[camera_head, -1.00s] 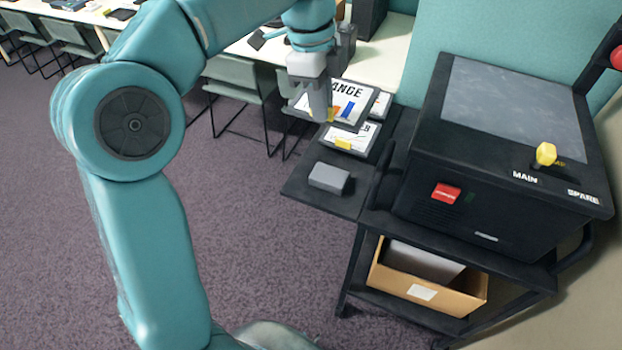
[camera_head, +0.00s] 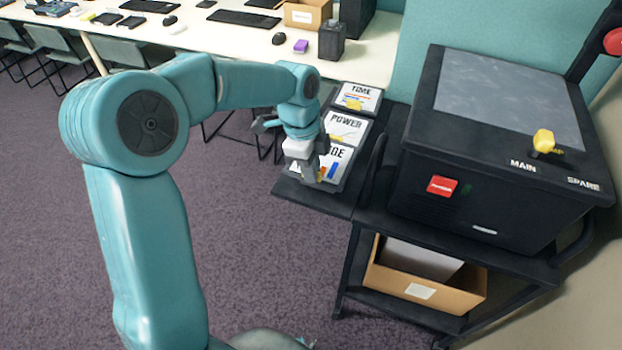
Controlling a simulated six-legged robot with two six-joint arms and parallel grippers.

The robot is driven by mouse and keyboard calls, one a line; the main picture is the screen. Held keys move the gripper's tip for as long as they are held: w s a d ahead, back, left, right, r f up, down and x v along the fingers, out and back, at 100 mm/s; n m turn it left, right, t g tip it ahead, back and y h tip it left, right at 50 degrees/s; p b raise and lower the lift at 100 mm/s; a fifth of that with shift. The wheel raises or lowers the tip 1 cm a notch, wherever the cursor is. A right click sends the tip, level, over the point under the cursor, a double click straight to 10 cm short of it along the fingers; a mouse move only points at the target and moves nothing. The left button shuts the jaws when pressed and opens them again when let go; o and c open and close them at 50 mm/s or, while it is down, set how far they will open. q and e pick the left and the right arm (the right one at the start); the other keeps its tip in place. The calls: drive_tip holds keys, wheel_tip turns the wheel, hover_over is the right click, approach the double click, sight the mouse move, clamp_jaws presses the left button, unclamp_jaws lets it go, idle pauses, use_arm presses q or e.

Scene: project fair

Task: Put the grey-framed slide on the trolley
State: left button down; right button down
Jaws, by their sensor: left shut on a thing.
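My left gripper (camera_head: 312,176) is shut on the front slide (camera_head: 340,166), whose visible letters end in "DE" and which has small coloured bars. This slide has a grey frame, and the gripper covers its left part. It is over the front of the trolley's (camera_head: 372,213) dark side shelf; I cannot tell whether it touches the shelf. Behind it are a "POWER" slide (camera_head: 346,124) and a "TIME" slide (camera_head: 359,91), each with a yellow tab. My right gripper is not in view.
A cardboard box (camera_head: 455,297) sits on the lower shelf. Behind is a white desk (camera_head: 375,60) with chairs. Open carpet (camera_head: 260,260) lies in front.

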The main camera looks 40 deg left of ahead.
use_arm(q)
drive_tip(key=shift+f, duration=1.85)
drive_tip(key=shift+f, duration=0.15)
drive_tip(key=c, duration=1.2)
unclamp_jaws()
drive_tip(key=r, duration=0.4)
drive_tip(key=a+r, duration=0.1)
drive_tip(key=r, duration=0.3)
drive_tip(key=r+p, duration=0.1)
drive_tip(key=r, duration=0.3)
drive_tip(key=shift+s+a+r, duration=0.1)
drive_tip(key=shift+s+a, duration=0.15)
drive_tip(key=shift+a, duration=0.15)
